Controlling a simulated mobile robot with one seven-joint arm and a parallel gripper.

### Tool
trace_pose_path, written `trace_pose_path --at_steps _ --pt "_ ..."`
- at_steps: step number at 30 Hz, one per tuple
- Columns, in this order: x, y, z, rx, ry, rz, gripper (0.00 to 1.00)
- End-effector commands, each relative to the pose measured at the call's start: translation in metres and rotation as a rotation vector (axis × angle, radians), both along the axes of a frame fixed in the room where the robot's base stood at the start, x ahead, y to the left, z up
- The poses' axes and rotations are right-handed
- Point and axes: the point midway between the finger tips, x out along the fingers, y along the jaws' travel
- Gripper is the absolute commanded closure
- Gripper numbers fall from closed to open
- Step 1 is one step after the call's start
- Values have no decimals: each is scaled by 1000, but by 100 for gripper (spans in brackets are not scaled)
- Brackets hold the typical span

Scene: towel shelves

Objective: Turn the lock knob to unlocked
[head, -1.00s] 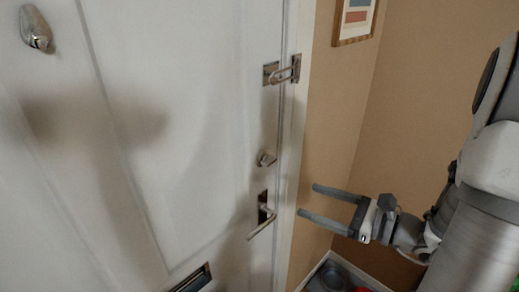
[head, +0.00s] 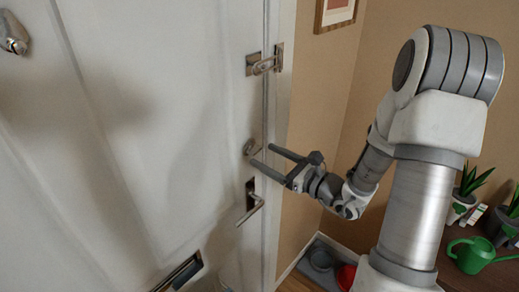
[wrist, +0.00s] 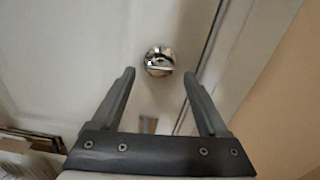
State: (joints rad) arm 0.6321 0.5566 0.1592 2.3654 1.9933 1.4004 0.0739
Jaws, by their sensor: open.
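The lock knob (head: 251,148) is a small metal knob on the white door (head: 150,120), above the lever handle (head: 252,203). In the wrist view the knob (wrist: 159,61) shows shiny and round, just beyond the fingertips and roughly centred between them. My gripper (head: 262,158) is open and empty, its fingers pointing at the door near the knob. In the wrist view my gripper (wrist: 158,74) has a finger on each side below the knob, apparently not touching it. I cannot tell whether the knob stands at locked or unlocked.
A metal swing latch (head: 264,63) is above the knob on the door edge. A mail slot (head: 178,272) is low on the door. At right, a wooden table holds potted plants and a green watering can (head: 474,254). Bowls (head: 322,258) lie on the floor in the corner.

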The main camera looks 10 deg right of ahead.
Motion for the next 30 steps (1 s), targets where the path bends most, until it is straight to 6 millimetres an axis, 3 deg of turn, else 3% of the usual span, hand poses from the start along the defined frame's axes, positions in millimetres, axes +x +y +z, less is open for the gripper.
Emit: trace_pose_path --at_steps 6,17,20,30 --pt "22 16 1 1 -1 1 22" --pt "26 19 0 0 0 -1 22" --pt "26 19 0 0 0 0 37" --pt "26 19 0 0 0 0 98"
